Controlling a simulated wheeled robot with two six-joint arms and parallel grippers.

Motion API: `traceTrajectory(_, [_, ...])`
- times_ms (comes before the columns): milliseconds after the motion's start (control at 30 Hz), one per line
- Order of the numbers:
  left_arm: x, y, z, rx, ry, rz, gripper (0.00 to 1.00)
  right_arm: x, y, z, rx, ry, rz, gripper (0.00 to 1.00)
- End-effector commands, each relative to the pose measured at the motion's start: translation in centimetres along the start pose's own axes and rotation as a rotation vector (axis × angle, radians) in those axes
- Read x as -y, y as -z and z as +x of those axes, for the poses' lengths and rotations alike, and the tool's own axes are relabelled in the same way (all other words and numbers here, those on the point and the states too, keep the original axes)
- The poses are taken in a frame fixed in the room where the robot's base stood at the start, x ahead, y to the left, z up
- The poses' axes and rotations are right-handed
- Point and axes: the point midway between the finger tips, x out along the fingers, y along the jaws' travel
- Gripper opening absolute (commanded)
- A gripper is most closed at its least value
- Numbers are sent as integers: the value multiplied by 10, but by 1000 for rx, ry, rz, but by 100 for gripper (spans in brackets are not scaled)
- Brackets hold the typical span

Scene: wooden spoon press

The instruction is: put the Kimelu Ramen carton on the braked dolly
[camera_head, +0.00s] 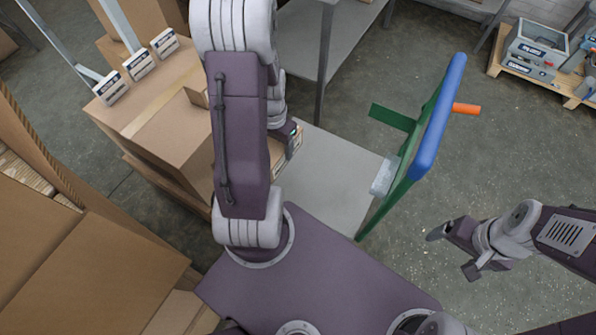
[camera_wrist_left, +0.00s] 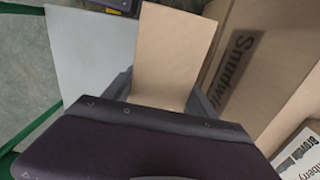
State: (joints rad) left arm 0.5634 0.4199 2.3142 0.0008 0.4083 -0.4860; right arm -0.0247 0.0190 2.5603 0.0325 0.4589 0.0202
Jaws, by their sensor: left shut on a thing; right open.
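My left gripper (camera_head: 288,136) is shut on a small brown carton (camera_head: 290,152); my arm hides most of it. In the left wrist view, the carton's plain brown face (camera_wrist_left: 176,50) stands between the fingers of the left gripper (camera_wrist_left: 165,92). No name on it is readable. The dolly has a grey deck (camera_head: 345,172), a green frame (camera_head: 408,160) and a blue handle (camera_head: 440,115). The held carton appears over the deck's left edge; I cannot tell whether it touches. An orange lever (camera_head: 466,109) sticks out from the handle side. My right gripper (camera_head: 452,252) is open and empty.
A stack of large brown cartons (camera_head: 150,110) stands left of the deck, with small labelled boxes (camera_head: 140,64) on top. More cartons (camera_head: 80,270) fill the lower left. A grey metal table (camera_head: 335,30) stands behind.

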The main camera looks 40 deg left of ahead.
Motion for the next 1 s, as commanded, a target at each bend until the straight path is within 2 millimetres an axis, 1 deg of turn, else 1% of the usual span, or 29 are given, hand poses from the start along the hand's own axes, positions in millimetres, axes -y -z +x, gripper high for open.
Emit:
traceTrajectory(33, [5, -8, 18, 1, -1, -17, 9, 0, -1, 15, -1, 0, 0, 87])
traceTrajectory(100, [10, -15, 25, 0, 0, -27, 9, 0, -2, 18, -1, 0, 0, 87])
traceTrajectory(233, [13, -19, 28, -2, 1, -34, 9, 0, -2, 19, -1, 0, 0, 87])
traceTrajectory(333, [12, -15, 30, -2, 1, -32, 9, 0, -2, 21, -1, 0, 0, 87])
traceTrajectory(367, [11, -11, 34, -1, 0, -29, 9, 0, -2, 23, -1, 0, 0, 87])
traceTrajectory(433, [7, 5, 46, -2, 1, -26, 9, -1, -3, 32, -1, 0, 0, 87])
traceTrajectory(600, [-4, 52, 77, -2, 1, -26, 9, -1, -6, 54, 0, 0, 0, 87])
traceTrajectory(700, [-10, 75, 90, -3, 1, -29, 9, -1, -6, 63, 0, 0, 0, 87])
traceTrajectory(833, [-13, 92, 97, -2, 1, -32, 9, -1, -7, 68, 0, 0, 0, 87])
traceTrajectory(1000, [-14, 96, 98, -1, 1, -33, 9, -1, -7, 68, -1, 0, 0, 87])
